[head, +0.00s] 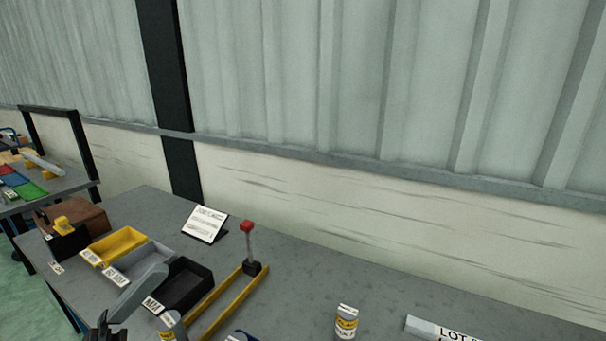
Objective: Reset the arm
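A dark, gripper-like part, apparently my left gripper (103,327), shows at the bottom edge on the left, below a grey link. It is mostly cut off by the frame, so its fingers cannot be made out. My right gripper is not in view.
Yellow (117,243), grey (146,259) and black (187,286) bins stand on the table. Nearby are a brown box (85,214), a sign (205,224), a yellow frame with a red-topped post (248,240), labelled cans (346,322) and a "LOT" block (430,329). The table's back right is clear.

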